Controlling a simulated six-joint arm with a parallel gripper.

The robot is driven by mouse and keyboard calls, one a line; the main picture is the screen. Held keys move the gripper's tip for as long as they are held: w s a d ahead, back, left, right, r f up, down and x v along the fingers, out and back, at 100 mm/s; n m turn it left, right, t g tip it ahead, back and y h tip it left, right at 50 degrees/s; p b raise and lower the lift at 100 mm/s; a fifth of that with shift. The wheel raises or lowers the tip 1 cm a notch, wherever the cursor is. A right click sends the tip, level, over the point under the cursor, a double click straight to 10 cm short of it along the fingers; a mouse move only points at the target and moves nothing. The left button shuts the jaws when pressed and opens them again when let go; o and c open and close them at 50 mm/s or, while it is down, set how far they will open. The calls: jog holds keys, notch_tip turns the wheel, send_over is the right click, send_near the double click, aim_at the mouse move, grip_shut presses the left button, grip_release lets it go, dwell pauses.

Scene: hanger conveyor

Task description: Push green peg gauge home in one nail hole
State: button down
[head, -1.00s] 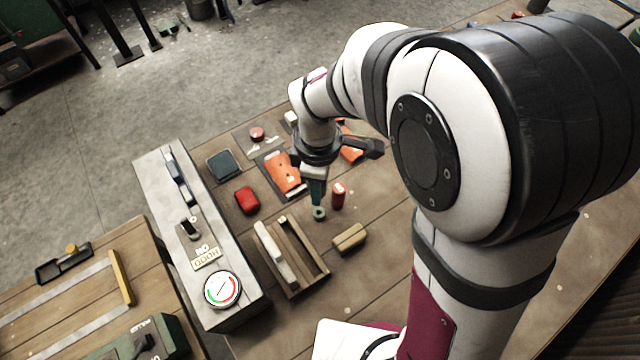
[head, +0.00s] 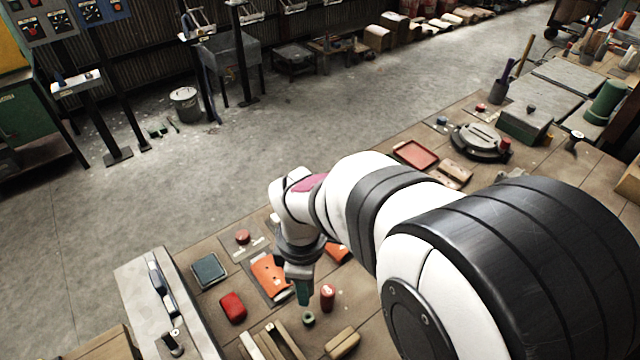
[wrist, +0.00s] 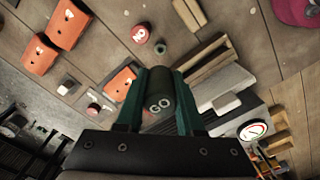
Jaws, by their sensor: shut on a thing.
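My gripper (head: 303,292) is shut on a dark green peg gauge (wrist: 159,102) with "GO" on its round end. The gauge lies between the two teal fingers (wrist: 160,90) in the wrist view; its far end is hidden. In the head view the gripper points down over the bench, just above a small green ring (head: 308,319), which also shows in the wrist view (wrist: 160,48). A red cylinder (head: 327,297) stands beside it, marked "NO" in the wrist view (wrist: 140,34). Orange plates (head: 268,275) lie behind the gripper. I cannot make out a nail hole.
A slotted wooden tray (head: 285,335) and a tan block (head: 342,344) stand in front of the gripper. A red lump (head: 232,307) and a dark square pad (head: 208,271) lie left. A grey raised slab (head: 140,275) with fittings borders the left side.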

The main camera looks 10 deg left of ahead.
jog(key=w+a+f, duration=0.3)
jog(key=w+a, duration=0.4)
jog(key=a, duration=0.1)
send_over(273, 272)
jog(key=s, duration=0.2)
jog(key=shift+w+d+f, duration=0.15)
jog(key=shift+f, duration=1.05)
jog(key=shift+w+d+f, duration=0.1)
jog(key=shift+d+f, duration=0.05)
jog(key=shift+f, duration=1)
jog(key=shift+f, duration=0.2)
jog(key=shift+f, duration=0.3)
jog(key=shift+f, duration=1)
jog(key=c, duration=0.8)
grip_release()
jog(key=o, duration=0.6)
